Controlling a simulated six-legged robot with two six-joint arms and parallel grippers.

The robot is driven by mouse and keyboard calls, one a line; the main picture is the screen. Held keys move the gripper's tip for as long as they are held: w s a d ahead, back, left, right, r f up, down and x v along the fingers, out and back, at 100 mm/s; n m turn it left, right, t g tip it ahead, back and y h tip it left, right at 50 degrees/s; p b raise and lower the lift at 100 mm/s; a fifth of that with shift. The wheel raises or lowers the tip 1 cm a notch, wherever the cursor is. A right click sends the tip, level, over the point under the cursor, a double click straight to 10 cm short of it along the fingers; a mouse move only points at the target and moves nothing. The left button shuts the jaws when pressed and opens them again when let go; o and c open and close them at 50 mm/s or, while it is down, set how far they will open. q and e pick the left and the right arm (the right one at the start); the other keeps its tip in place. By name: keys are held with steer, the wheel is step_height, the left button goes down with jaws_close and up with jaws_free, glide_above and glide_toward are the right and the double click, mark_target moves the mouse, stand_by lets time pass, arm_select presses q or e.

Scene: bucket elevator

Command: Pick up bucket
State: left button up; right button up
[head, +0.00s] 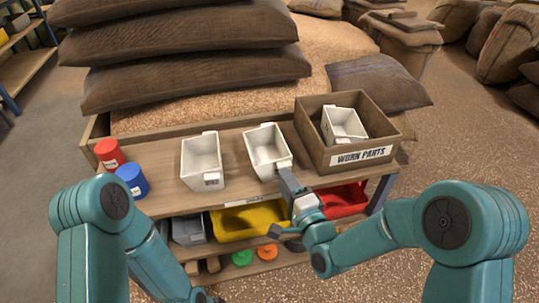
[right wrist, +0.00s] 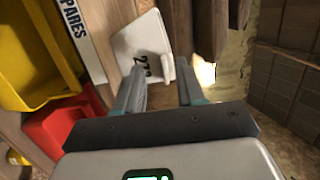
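A white bucket (head: 266,152) stands upright and empty in the middle of the bench top. A second white bucket (head: 203,161) stands to its left. A third white bucket (head: 343,127) sits tilted in the wooden WORN PARTS crate (head: 357,157). My right gripper (head: 285,174) is at the front right corner of the middle bucket. In the right wrist view its fingers (right wrist: 161,74) are apart, with the labelled bucket (right wrist: 140,45) just ahead and its edge near the gap. I cannot tell whether they touch. My left arm shows at lower left; its fingers are out of frame.
A red can (head: 109,154) and a blue can (head: 132,180) stand at the bench's left end. Yellow (head: 250,220) and red (head: 343,201) bins sit on the shelf below. Stacked sacks (head: 190,60) and grain rise behind the bench.

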mark_target(279, 168)
steer(key=x, duration=0.4)
steer(key=shift+d+r, duration=0.15)
steer(key=shift+r, duration=0.05)
steer(key=shift+c, duration=0.3)
jaws_close()
steer(key=shift+r, duration=0.15)
